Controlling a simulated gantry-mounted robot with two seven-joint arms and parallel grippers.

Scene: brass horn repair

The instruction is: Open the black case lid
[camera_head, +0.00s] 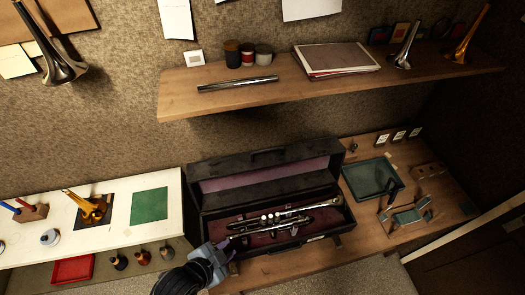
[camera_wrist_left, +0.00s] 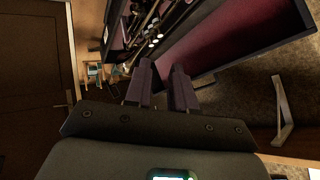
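The black case (camera_head: 270,250) stands on the wooden bench, its lid (camera_head: 262,158) raised at the back with the maroon lining showing. A silver trumpet (camera_head: 285,217) lies inside the case. My left gripper (camera_head: 224,250) is at the case's front left corner, low in the head view. In the left wrist view its two fingers (camera_wrist_left: 162,68) are apart with a narrow gap and nothing visible held. The lid's lining (camera_wrist_left: 232,45) shows beyond them to the right, the trumpet (camera_wrist_left: 155,30) above. Whether the fingers touch the case is unclear. My right gripper is in neither view.
A green-grey tray (camera_head: 372,178) and a small metal stand (camera_head: 408,215) are right of the case. A white table (camera_head: 155,232) with a green mat (camera_head: 149,205) is at left. A wooden shelf (camera_head: 330,85) hangs above the case, holding jars and papers.

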